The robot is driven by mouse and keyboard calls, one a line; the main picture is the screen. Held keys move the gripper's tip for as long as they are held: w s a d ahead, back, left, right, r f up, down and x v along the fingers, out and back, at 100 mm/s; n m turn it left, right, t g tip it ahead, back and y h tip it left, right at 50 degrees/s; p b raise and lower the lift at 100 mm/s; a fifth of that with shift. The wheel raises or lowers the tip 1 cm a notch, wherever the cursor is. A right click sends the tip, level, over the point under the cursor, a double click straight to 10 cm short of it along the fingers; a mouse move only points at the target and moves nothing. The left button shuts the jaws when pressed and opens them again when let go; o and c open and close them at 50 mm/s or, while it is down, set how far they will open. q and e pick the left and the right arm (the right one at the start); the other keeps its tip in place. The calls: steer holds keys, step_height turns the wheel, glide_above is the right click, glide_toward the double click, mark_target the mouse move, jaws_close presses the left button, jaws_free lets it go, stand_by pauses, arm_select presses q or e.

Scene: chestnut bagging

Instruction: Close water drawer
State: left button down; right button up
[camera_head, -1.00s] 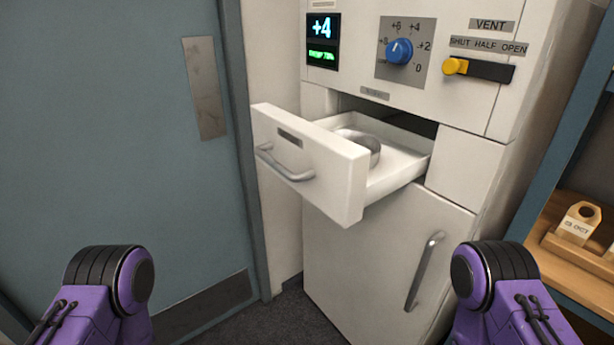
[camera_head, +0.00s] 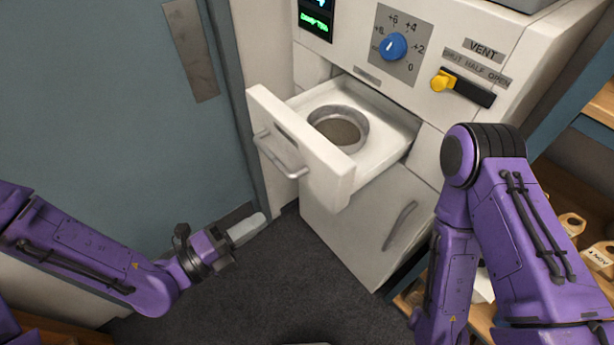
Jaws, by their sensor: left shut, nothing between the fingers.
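The water drawer (camera_head: 392,148) is pulled out from the white cabinet. Its front panel (camera_head: 322,174) carries a curved metal handle (camera_head: 280,160). A round metal dish (camera_head: 363,122) sits inside the drawer; its inside looks grey-brown. My left gripper (camera_head: 250,228) is shut and empty. In the picture it is below and to the left of the drawer front, apart from it. My right arm stands at the right, in front of the cabinet's lower right side; its gripper is not visible.
The cabinet face holds a blue dial (camera_head: 393,46), a yellow vent lever (camera_head: 444,80) and a display (camera_head: 316,18). A lower door with a handle (camera_head: 400,225) is shut. A blue-grey door (camera_head: 130,110) stands at left. Wooden shelves with tags (camera_head: 600,258) stand at right. Dark floor (camera_head: 290,280) is clear.

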arm_select(q)
steer(key=b, duration=0.8)
glide_toward(319, 185)
steer(key=p+x, duration=0.4)
steer(key=x, duration=0.2)
steer(key=shift+d+r, duration=0.1)
steer(key=shift+w+d, duration=0.25)
